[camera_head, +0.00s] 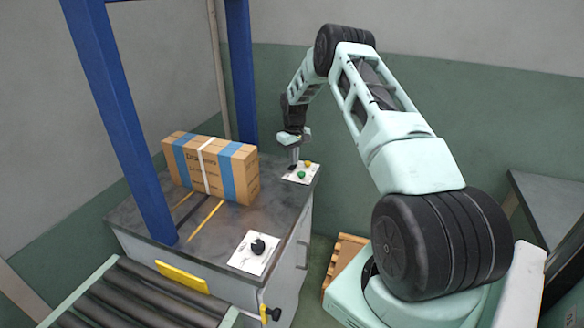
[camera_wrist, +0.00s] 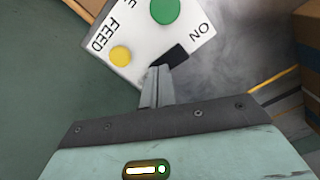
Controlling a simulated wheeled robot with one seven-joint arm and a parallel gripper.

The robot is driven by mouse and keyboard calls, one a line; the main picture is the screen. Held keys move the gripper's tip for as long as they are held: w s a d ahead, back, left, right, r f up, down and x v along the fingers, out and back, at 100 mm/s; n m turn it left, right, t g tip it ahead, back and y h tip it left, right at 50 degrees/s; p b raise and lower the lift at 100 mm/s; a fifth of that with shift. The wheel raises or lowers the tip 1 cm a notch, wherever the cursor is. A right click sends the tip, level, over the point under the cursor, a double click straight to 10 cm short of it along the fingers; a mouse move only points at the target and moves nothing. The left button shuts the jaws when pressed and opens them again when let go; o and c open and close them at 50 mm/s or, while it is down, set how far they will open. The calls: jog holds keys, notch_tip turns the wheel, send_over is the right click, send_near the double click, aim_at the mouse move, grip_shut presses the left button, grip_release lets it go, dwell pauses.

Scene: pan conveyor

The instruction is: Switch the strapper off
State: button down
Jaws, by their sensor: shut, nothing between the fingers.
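The strapper is a grey-topped cabinet (camera_head: 215,235) with a blue frame (camera_head: 113,110) over it. A white control plate (camera_head: 313,176) sits at its back right corner. In the wrist view the plate (camera_wrist: 142,50) carries a green button (camera_wrist: 164,10), a yellow button (camera_wrist: 121,55) by the word FEED, and a black rocker switch (camera_wrist: 173,57) near the word ON. My gripper (camera_head: 295,160) is shut and empty, pointing down at the plate. In the wrist view its fingertips (camera_wrist: 160,70) overlap the rocker's lower edge. I cannot tell whether they touch it. They hide part of it.
A strapped cardboard box (camera_head: 208,170) stands on the cabinet top, left of my gripper. A second white plate with a black knob (camera_head: 258,246) lies at the front corner. A roller conveyor (camera_head: 130,300) runs at the front left. A wooden pallet (camera_head: 345,260) stands right of the cabinet.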

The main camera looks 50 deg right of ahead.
notch_tip(320, 180, up, 7)
jog(key=p, duration=0.3)
jog(key=shift+f+p, duration=0.15)
jog(key=shift+p, duration=0.2)
dwell(0.4)
